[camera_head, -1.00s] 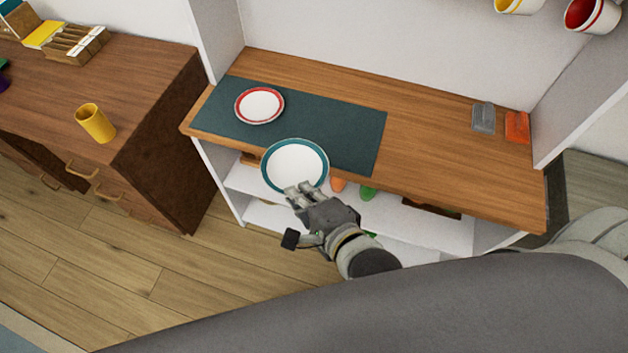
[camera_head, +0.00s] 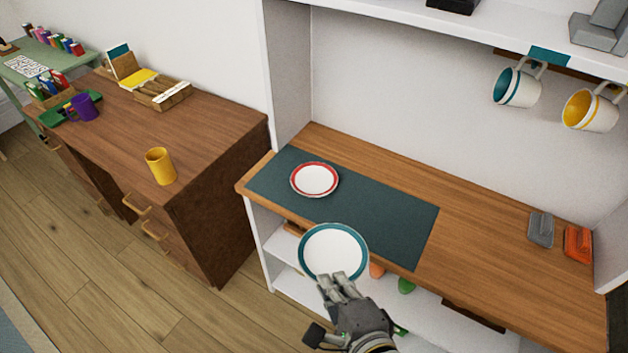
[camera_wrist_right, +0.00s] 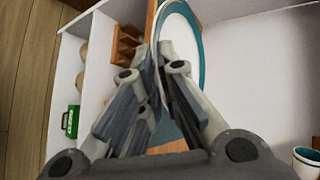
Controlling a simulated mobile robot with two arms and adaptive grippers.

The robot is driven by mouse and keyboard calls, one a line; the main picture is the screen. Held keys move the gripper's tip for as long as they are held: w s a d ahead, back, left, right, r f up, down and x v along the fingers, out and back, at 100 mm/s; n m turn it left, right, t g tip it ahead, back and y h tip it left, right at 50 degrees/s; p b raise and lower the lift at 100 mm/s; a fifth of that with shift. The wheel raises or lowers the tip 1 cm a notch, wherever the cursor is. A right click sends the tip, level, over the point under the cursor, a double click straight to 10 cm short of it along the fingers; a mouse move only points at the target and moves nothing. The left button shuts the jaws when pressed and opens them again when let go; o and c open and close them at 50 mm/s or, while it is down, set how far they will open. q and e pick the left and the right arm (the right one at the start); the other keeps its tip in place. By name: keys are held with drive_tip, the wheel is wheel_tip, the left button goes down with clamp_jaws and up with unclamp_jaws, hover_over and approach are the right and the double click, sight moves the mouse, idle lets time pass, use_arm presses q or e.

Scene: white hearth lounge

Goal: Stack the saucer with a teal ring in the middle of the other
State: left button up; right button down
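The teal-ringed saucer (camera_head: 334,251) is held by my right gripper (camera_head: 339,286) in the head view, in front of the counter's front edge. In the right wrist view the fingers (camera_wrist_right: 160,70) are closed on the rim of the same saucer (camera_wrist_right: 187,25). The red-ringed saucer (camera_head: 315,179) lies flat on the dark green mat (camera_head: 395,225), near the mat's left end, farther back than the held saucer. It is empty. My left gripper is not in view.
The mat lies on a wooden counter (camera_head: 480,250) with white shelves below. A grey item (camera_head: 541,229) and an orange item (camera_head: 578,244) sit at its right. Mugs (camera_head: 517,87) hang above. A brown desk (camera_head: 215,125) with a yellow cup (camera_head: 160,166) stands left.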

sight(344, 258)
idle(0.4)
drive_tip(key=w+r, duration=0.1)
drive_tip(key=w, duration=0.1)
drive_tip(key=w+d+r, duration=0.1)
drive_tip(key=w, duration=0.1)
drive_tip(key=w+d+r, duration=0.1)
drive_tip(key=w, duration=0.1)
drive_tip(key=shift+w+d, duration=0.25)
drive_tip(key=w+d+r+m+h, duration=0.2)
drive_tip(key=w+d+r, duration=0.35)
drive_tip(key=r, duration=0.35)
drive_tip(key=w+d+r+m+h, duration=0.1)
drive_tip(key=w+d+r+h, duration=0.1)
drive_tip(key=w+d+r, duration=0.55)
drive_tip(key=s+a+f+n+g+y, duration=0.1)
drive_tip(key=s+f+n+g+y, duration=0.3)
drive_tip(key=s+f+n+y, duration=0.6)
drive_tip(key=shift+s+a+n+g+y, duration=0.3)
drive_tip(key=shift+s, duration=1)
